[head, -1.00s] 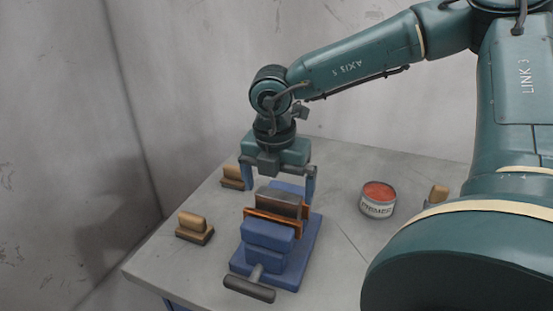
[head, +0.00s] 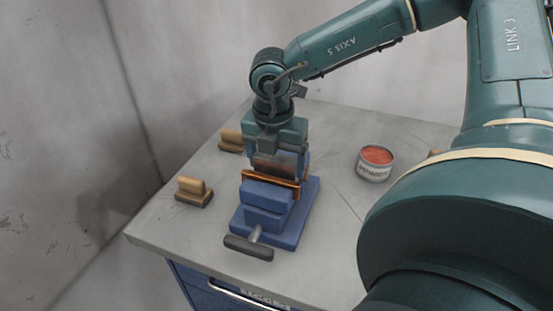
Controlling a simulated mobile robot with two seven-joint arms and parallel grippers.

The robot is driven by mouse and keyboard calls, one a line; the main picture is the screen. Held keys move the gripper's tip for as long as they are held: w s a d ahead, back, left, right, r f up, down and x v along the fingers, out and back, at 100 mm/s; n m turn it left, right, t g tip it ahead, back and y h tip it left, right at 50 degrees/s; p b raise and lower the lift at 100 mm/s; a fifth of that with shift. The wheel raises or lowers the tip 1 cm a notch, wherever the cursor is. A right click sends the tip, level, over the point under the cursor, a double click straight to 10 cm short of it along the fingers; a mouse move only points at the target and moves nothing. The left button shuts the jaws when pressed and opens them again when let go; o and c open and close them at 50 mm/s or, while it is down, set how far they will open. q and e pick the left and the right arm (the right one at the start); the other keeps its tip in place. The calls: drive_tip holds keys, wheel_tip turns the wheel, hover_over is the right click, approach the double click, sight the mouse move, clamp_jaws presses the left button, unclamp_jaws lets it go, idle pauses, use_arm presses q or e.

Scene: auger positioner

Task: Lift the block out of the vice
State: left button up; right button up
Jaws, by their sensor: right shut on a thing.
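The blue vice (head: 268,215) stands on the grey bench, with its dark handle toward the near side and orange-brown jaw faces. The block (head: 274,169), brownish grey, sits between the vice jaws with its upper part showing above them. My right gripper (head: 276,166) comes down from above and is shut on the block, with its palm close over the block's top. The fingers are largely hidden by the palm and the block. My left gripper is not in view.
A tin of red contents (head: 375,163) stands to the right of the vice. The bench top (head: 170,225) is clear at the near left. Bare walls stand behind.

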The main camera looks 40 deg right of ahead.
sight(275, 158)
drive_tip(key=c, duration=1.2)
drive_tip(key=shift+w+r, duration=0.1)
drive_tip(key=shift+r, duration=0.05)
drive_tip(key=shift+c, duration=0.5)
drive_tip(key=shift+s+a+b, duration=0.2)
drive_tip(key=shift+a+b, duration=0.05)
drive_tip(key=shift+b, duration=0.55)
drive_tip(key=shift+r+p, duration=1.35)
drive_tip(key=shift+r, duration=2.65)
